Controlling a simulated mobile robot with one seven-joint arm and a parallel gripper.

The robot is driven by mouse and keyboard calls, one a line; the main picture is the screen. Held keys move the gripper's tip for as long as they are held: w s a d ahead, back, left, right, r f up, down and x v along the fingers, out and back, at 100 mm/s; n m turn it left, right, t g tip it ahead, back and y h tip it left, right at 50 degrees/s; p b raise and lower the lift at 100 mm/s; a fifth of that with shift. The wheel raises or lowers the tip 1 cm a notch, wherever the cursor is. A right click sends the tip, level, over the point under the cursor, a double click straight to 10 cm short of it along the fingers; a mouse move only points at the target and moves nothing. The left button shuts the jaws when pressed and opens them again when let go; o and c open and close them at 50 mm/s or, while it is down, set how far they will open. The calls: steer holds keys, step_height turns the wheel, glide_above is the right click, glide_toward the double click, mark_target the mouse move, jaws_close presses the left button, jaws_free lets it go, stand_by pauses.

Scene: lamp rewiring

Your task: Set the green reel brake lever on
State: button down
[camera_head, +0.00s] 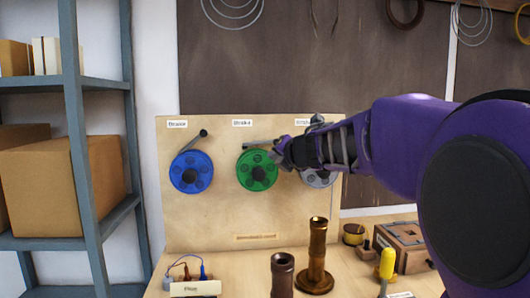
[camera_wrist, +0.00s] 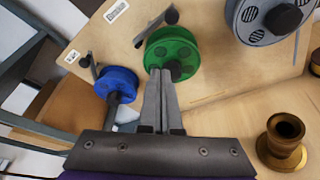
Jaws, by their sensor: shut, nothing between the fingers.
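The green reel (camera_head: 257,170) is the middle one of three on an upright wooden board (camera_head: 215,220); it also shows in the wrist view (camera_wrist: 186,50). Its brake lever (camera_head: 258,143) is a thin grey bar above the reel, lying nearly level in the head view. Its right end is hidden there by my gripper, but the wrist view shows the lever (camera_wrist: 154,28) with its black knob. My gripper (camera_head: 278,153) is shut and empty. Its fingertips (camera_wrist: 160,72) appear in front of the green reel's edge, below the lever; contact cannot be told.
A blue reel (camera_head: 191,173) with a raised lever (camera_head: 197,138) is on the left. A grey reel (camera_head: 320,179) on the right is partly behind my arm. Brown turned posts (camera_head: 317,250), a wooden box (camera_head: 400,245) and a yellow-handled tool (camera_head: 387,264) stand on the bench below.

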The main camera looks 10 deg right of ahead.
mark_target(261, 160)
steer(key=shift+d+f, duration=0.4)
steer(key=shift+d, duration=0.05)
steer(key=shift+w, duration=0.1)
steer(key=x, duration=1)
steer(key=shift+w+p, duration=0.1)
steer(key=shift+p, duration=0.2)
steer(key=shift+d+r+p, duration=0.7)
steer(key=shift+d+r, duration=0.3)
steer(key=shift+r, duration=0.2)
steer(key=shift+d+r, duration=0.3)
steer(key=shift+d, duration=0.05)
steer(key=shift+d+r+p, duration=0.1)
steer(key=shift+p, duration=0.2)
